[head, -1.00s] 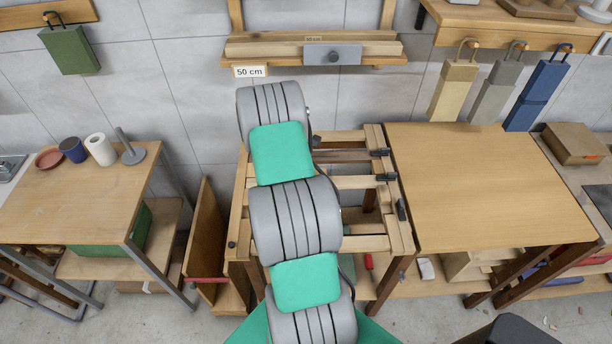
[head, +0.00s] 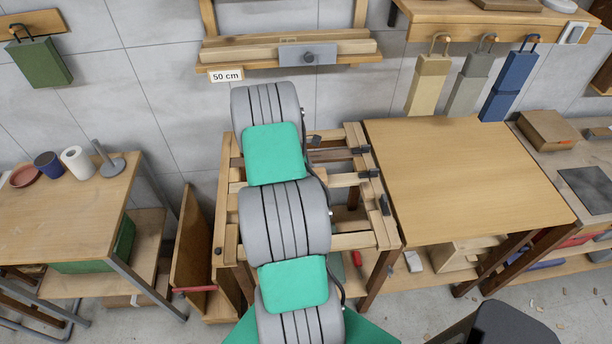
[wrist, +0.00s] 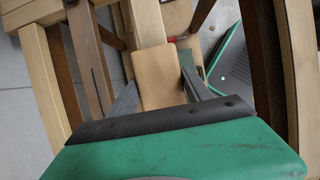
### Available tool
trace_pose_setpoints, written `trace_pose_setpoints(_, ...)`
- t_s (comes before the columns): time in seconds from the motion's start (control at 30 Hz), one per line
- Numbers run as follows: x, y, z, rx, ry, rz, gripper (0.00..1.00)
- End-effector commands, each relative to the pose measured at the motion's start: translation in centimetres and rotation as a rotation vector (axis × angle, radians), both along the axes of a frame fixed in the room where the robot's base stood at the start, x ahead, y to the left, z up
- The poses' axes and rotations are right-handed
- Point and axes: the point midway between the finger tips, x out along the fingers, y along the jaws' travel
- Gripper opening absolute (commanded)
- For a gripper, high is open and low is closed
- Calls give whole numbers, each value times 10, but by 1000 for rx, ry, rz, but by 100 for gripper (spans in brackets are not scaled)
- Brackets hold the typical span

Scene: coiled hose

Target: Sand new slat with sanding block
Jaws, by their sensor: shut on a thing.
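My gripper (wrist: 160,80) is shut on a tan, smooth-faced block (wrist: 157,68), which looks like the sanding block, with one finger on each side. In the wrist view a pale wooden slat (wrist: 148,22) runs away beyond the block's far end. I cannot tell whether the block touches it. In the head view my arm hides the gripper and the block. The slatted wooden frame (head: 352,222) stands behind and beside my arm, with pale slats (head: 345,180) and one darker slat across it. I cannot tell for sure which slat is the new one.
Black clamps (head: 369,173) sit along the frame's right side. A bare wooden table (head: 465,180) adjoins it on the right. A wall shelf (head: 350,60) with boards is behind; sanding-coloured blocks hang at right.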

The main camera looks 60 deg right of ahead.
Motion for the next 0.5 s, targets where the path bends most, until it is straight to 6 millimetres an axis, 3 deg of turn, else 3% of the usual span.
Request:
trace_pose_setpoints(0.2,-16,-11,-2,3,4,-3,1)
trace_pose_setpoints(0.5,-18,-13,-1,4,3,1,1)
